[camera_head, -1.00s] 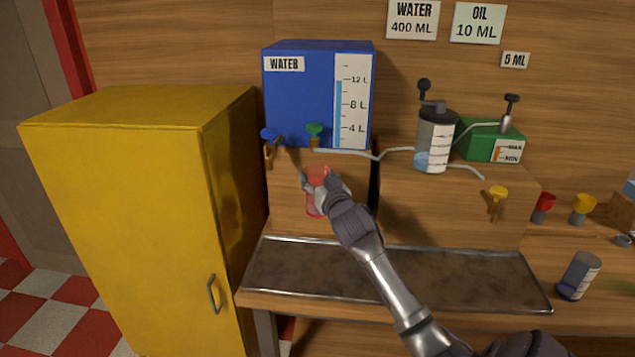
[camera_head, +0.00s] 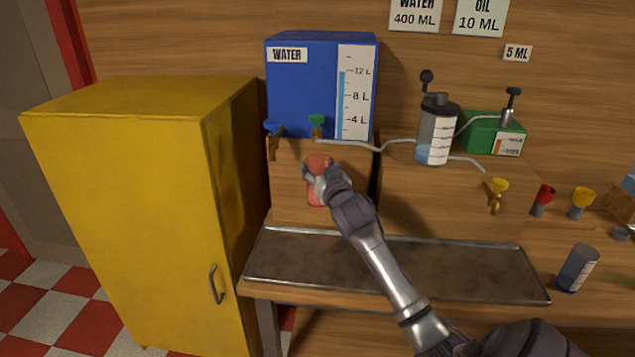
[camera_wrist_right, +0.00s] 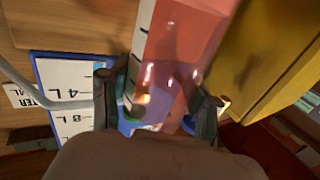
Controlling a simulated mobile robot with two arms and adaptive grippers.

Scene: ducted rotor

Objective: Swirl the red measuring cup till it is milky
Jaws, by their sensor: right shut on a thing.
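The red measuring cup (camera_head: 318,161) is see-through red and is held in front of the wooden front below the blue water tank (camera_head: 310,85). My right gripper (camera_head: 317,182) is shut around its side, hiding its middle in the head view. In the right wrist view the cup (camera_wrist_right: 180,45) lies between the two fingers, with dark scale marks along one edge. It is held above the metal tray (camera_head: 400,268). I cannot tell how milky its contents are. My left gripper is not in view.
A tall yellow cabinet (camera_head: 130,220) stands close on the left. A clear mixer cylinder (camera_head: 435,135), a yellow tap (camera_head: 498,187) and a loose measuring cup (camera_head: 578,268) are to the right.

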